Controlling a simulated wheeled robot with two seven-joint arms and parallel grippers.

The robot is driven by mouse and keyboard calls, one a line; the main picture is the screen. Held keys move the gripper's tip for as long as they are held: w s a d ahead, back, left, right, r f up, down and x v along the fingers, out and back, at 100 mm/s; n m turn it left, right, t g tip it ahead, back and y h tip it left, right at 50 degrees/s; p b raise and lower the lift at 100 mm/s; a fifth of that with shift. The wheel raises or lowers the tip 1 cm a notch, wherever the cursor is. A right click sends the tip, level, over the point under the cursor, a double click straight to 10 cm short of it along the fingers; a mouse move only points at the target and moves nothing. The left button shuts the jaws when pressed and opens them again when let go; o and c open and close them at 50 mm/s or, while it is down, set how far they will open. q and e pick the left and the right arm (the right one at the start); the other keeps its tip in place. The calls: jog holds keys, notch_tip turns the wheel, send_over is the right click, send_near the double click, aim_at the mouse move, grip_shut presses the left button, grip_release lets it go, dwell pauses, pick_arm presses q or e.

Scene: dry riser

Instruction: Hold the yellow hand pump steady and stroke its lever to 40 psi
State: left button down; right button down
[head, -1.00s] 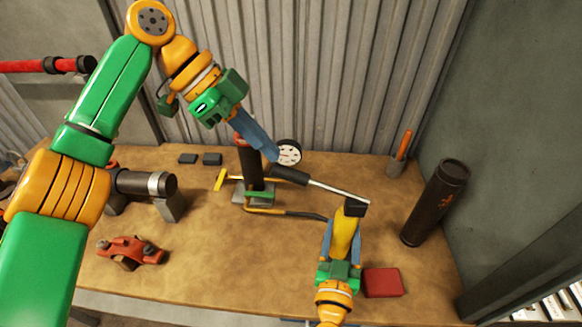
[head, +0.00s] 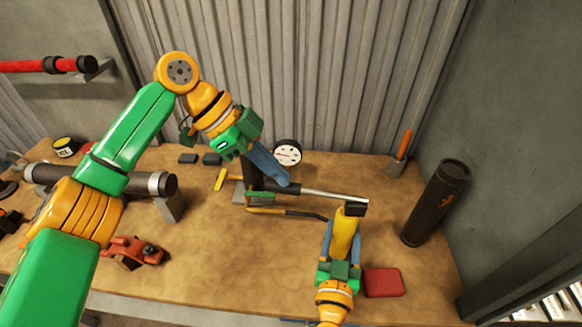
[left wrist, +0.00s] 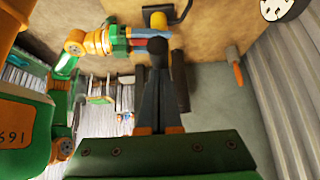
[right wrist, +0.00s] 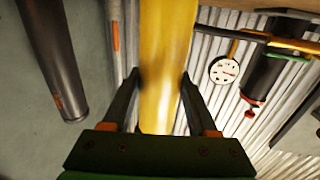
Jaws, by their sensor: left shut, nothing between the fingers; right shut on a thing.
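The yellow hand pump (head: 345,232) stands in front of the bench's middle right, with a black cap at its top. My right gripper (head: 341,246) is shut on its yellow barrel, which fills the space between the fingers in the right wrist view (right wrist: 166,50). The lever (head: 325,193) runs left from the cap as a silver rod with a black grip, nearly level. My left gripper (head: 282,181) is shut and empty, with its fingertips against or just over the grip; contact is unclear. The round white gauge (head: 287,153) stands behind; its needle is too small to read.
A dark upright cylinder (head: 260,172) and a hose stand left of the lever. A red block (head: 384,282) lies right of the pump. A dark canister (head: 436,203) leans at the right. A red tool (head: 132,252) and a horizontal pipe (head: 150,183) are at the left.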

pick_arm(q)
jog(key=shift+f, duration=0.45)
jog(key=shift+w+a+r, duration=0.1)
jog(key=shift+a+r, duration=0.2)
jog(key=shift+a, duration=0.5)
jog(key=shift+w+a+r, duration=0.1)
jog(key=shift+a+r, duration=0.15)
jog(key=shift+a, duration=0.5)
jog(key=v, duration=0.7)
jog(key=shift+r, duration=0.25)
jog(key=shift+a, duration=0.15)
jog(key=d+r, duration=0.3)
jog(key=shift+s+d, duration=0.2)
